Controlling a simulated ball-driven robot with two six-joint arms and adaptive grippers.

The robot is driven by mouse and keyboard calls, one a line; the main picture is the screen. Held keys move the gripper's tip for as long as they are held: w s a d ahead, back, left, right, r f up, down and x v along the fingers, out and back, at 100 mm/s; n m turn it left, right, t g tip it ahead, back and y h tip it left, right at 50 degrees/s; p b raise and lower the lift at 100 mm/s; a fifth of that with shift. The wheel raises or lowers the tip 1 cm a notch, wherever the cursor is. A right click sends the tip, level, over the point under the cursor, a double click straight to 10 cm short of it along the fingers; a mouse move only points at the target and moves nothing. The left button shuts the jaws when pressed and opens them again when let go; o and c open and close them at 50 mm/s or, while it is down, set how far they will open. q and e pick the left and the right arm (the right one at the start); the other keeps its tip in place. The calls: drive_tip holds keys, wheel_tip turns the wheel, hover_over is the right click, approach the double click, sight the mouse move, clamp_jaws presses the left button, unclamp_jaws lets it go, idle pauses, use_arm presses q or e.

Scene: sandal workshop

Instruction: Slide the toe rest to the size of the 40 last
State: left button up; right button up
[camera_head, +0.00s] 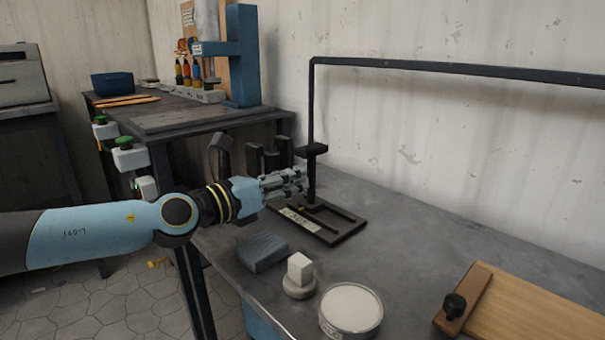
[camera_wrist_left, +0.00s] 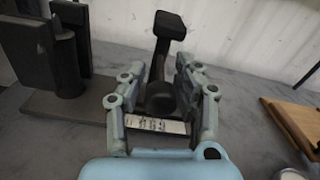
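A black fixture (camera_head: 345,232) with a slotted base and a pale scale strip (camera_head: 298,219) lies on the grey bench. A black upright with a flat head (camera_head: 312,150), possibly the toe rest, stands on it; I cannot be sure which part is the toe rest. My left gripper (camera_head: 301,180) is at this upright, above the scale. In the left wrist view its fingers (camera_wrist_left: 162,75) are apart, with the dark upright and a rounded black knob (camera_wrist_left: 160,98) between or just beyond them. Contact cannot be told. The scale strip (camera_wrist_left: 155,125) shows below. No last is recognisable. My right gripper is out of view.
Black upright plates (camera_wrist_left: 70,50) stand left of the fingers. Nearer on the bench are a blue block (camera_head: 262,252), a white cube on a round base (camera_head: 299,268), a round tin (camera_head: 351,311) and a wooden board (camera_head: 535,310). A black overhead rail (camera_head: 460,70) crosses above.

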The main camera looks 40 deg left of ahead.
sight(309, 170)
use_arm(q)
drive_tip(key=shift+w+d+r, duration=0.1)
drive_tip(key=shift+w+r, duration=0.05)
drive_tip(key=shift+w, duration=1.5)
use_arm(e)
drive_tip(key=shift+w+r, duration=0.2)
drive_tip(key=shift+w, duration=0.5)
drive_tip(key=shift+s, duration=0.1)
use_arm(q)
clamp_jaws()
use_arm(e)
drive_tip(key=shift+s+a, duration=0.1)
use_arm(q)
drive_tip(key=shift+d, duration=0.1)
